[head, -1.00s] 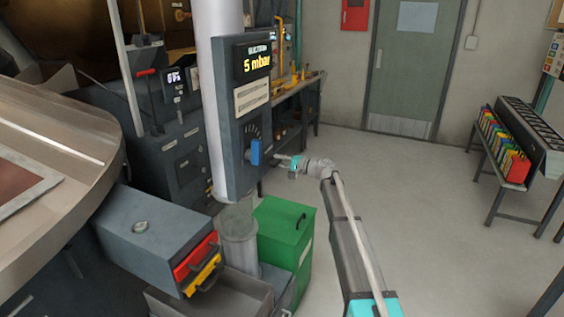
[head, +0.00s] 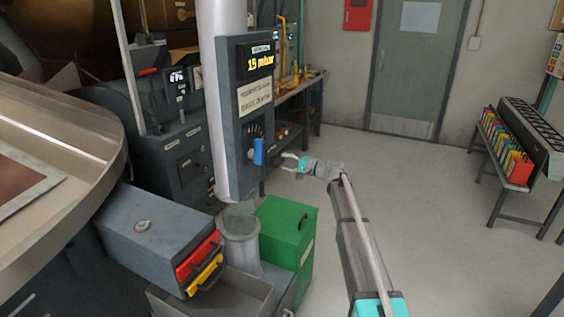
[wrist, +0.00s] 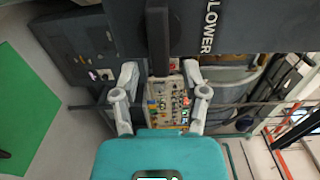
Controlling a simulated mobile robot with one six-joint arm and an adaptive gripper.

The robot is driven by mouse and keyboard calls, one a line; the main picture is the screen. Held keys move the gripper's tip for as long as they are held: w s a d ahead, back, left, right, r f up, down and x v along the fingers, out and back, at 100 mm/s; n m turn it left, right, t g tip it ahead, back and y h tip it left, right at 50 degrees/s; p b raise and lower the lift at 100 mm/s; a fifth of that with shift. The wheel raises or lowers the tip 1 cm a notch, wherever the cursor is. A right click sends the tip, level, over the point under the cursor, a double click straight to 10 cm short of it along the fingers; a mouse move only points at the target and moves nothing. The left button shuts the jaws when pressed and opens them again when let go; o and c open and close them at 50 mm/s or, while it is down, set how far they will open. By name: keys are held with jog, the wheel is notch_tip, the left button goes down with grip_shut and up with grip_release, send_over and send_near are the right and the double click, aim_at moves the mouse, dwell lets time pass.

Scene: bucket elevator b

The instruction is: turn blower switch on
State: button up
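The blower switch is a blue handle (head: 258,151), standing about upright below a dial scale on a tall grey panel (head: 228,140). The panel's display (head: 260,62) is lit and seems to read 15 mbar. My gripper (head: 283,163) is to the right of the handle, apart from it, with its fingers spread and nothing between them. In the wrist view my gripper (wrist: 163,82) is also open and empty. Above it there, a dark upright bar (wrist: 157,38) stands out from a panel lettered "LOWER", its first letter hidden.
A green bin (head: 285,235) and a grey pipe stub (head: 240,243) stand below the panel. A grey box with red and yellow handles (head: 165,235) is at lower left. A workbench (head: 300,92) is behind. The floor to the right is open up to a rack of coloured folders (head: 505,150).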

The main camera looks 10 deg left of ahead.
jog(key=v, duration=0.9)
jog(key=shift+s+d, duration=0.15)
jog(key=shift+d, duration=0.1)
jog(key=s+d+f+n+g+h, duration=0.2)
jog(key=s+f+h, duration=0.3)
jog(key=s, duration=0.5)
jog(key=s+d+f+n+g+h, duration=0.1)
jog(key=s+d+f+g+h, duration=0.15)
jog(key=s+f, duration=0.7)
jog(key=s+d+f+g+h, duration=0.1)
jog(key=s+d+h, duration=0.3)
jog(key=s, duration=0.6)
jog(key=s+d+f+n+h, duration=0.1)
jog(key=s+d+f+h, duration=0.2)
jog(key=s+d+h, duration=0.2)
jog(key=s+d, duration=0.3)
jog(key=s, duration=0.2)
jog(key=shift+g, duration=0.35)
jog(key=shift+h, duration=0.25)
